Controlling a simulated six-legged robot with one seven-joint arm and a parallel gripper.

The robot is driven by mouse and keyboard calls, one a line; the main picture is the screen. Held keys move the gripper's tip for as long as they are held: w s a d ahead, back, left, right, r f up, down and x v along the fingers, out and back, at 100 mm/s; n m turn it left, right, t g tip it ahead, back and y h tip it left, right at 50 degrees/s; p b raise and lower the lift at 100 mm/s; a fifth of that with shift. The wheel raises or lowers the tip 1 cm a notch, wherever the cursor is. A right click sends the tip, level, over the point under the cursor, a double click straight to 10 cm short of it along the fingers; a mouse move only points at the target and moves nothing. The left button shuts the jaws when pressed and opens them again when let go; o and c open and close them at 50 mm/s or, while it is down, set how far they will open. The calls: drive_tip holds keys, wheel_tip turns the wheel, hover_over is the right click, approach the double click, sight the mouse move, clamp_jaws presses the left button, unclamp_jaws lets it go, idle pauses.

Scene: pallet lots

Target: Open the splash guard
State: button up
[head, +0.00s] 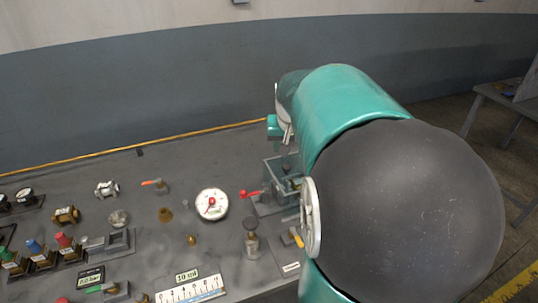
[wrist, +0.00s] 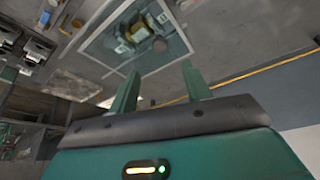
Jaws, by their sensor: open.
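What looks like the splash guard, a see-through box-like cover with a grey-green frame (head: 270,165), stands on the bench just left of my arm in the head view. Part of it is hidden behind my arm. In the wrist view, a pale-edged square panel (wrist: 101,50) lies beyond my fingers, with small yellowish and brown parts within its outline. I cannot tell for sure how far the cover is open. My gripper (wrist: 160,86) is open, with its two green fingers apart and nothing between them. The fingers appear clear of the panel.
A red-handled valve (head: 251,194) and a round white gauge (head: 211,204) are left of the cover. Coloured switches (head: 39,254) and a white scale (head: 189,290) are nearer the front left. A grey table (head: 505,100) stands at right. A curved wall (head: 130,100) rises behind.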

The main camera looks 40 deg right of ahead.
sight(287, 166)
drive_tip(key=x, duration=1)
drive_tip(key=shift+c, duration=0.2)
clamp_jaws()
